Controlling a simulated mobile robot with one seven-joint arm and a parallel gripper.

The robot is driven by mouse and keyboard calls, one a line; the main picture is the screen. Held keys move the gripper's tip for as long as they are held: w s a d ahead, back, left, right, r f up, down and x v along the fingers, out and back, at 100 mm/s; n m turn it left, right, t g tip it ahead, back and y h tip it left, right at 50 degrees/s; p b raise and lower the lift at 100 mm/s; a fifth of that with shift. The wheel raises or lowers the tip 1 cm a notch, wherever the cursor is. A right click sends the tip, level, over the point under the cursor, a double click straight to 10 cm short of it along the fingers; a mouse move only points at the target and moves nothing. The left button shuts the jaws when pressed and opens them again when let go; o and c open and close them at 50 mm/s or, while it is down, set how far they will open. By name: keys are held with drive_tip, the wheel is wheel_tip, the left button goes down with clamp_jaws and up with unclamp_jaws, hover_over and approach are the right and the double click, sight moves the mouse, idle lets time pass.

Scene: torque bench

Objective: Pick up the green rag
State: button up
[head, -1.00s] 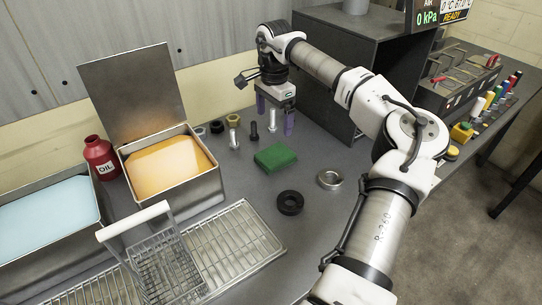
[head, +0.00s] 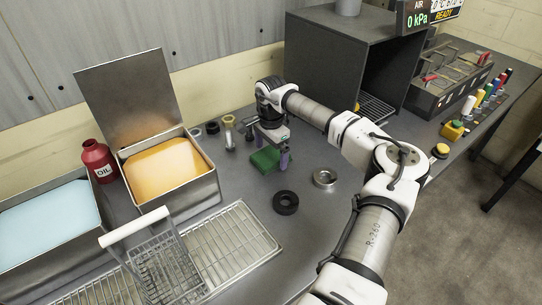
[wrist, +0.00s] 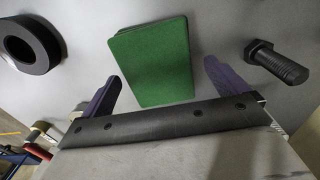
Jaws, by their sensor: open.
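The green rag (head: 264,160) lies flat on the grey bench, a folded rectangular block. It also shows in the wrist view (wrist: 154,58), reaching between the two purple fingers. My gripper (head: 271,160) is open above the rag, with one finger at each side of it. In the wrist view my gripper (wrist: 161,78) has nothing held between its fingers. I cannot tell exactly how high the fingertips are above the bench.
A black bolt (wrist: 277,62) lies close to the right finger in the wrist view. The orange-filled bin (head: 172,170), wire rack (head: 232,243) and dark cabinet (head: 318,75) stand around.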

sight(271, 154)
drive_tip(key=c, duration=1.1)
drive_tip(key=shift+o, duration=0.2)
drive_tip(key=shift+r, duration=0.1)
wheel_tip(271, 154, up, 20)
drive_tip(key=b, duration=0.2)
drive_tip(key=shift+o, duration=1.1)
drive_tip(key=shift+c, duration=0.7)
